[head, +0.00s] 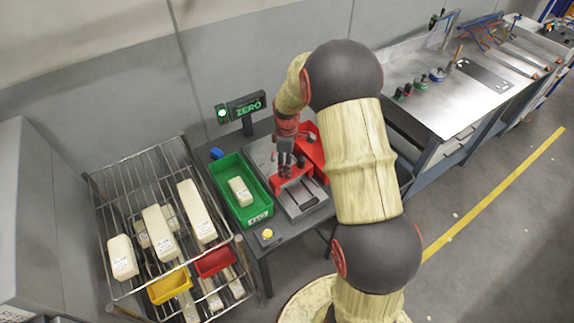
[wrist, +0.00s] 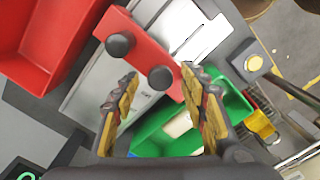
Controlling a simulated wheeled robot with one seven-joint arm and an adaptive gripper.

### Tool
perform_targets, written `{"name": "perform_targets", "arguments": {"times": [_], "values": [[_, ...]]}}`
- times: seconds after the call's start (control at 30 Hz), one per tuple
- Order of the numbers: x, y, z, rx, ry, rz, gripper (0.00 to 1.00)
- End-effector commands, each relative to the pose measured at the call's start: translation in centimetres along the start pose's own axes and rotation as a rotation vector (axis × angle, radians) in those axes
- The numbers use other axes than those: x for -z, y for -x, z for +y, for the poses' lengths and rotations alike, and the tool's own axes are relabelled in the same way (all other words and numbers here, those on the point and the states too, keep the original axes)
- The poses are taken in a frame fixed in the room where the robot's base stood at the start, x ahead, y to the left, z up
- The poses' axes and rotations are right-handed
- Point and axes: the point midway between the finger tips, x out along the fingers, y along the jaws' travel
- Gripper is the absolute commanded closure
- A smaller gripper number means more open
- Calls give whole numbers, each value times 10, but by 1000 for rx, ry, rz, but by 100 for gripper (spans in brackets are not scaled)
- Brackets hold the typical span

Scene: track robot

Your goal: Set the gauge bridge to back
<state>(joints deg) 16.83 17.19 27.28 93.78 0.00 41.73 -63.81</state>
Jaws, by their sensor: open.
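The gauge bridge (head: 291,180) is a red bar across the bright metal plate (head: 305,203) on the grey table. In the wrist view the bridge (wrist: 142,52) carries two round black knobs. My gripper (head: 286,160) is over the bridge, pointing down, with its fingers open. In the wrist view the gripper (wrist: 160,78) has its two yellow-padded fingers on either side of the lower-right knob (wrist: 161,78). I cannot tell whether they touch it. The display (head: 247,107) reads ZERO, with a lit green lamp (head: 222,113) beside it.
A red bin (head: 311,150) stands beside the plate. Left of the plate is a green bin (head: 257,211) holding a pale block (head: 240,191). A yellow button (head: 267,234) is at the table's front. A wire rack (head: 105,187) with several blocks stands further left.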

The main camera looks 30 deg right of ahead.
Motion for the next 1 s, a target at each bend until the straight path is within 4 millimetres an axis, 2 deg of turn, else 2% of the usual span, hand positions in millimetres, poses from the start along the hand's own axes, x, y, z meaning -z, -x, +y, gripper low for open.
{"name": "perform_targets", "arguments": {"times": [0.17,0.9,1.0], "values": [[0,0,0,0,0,0,57],[0,0,0,0,0,0,98],[0,0,0,0,0,0,100]]}}
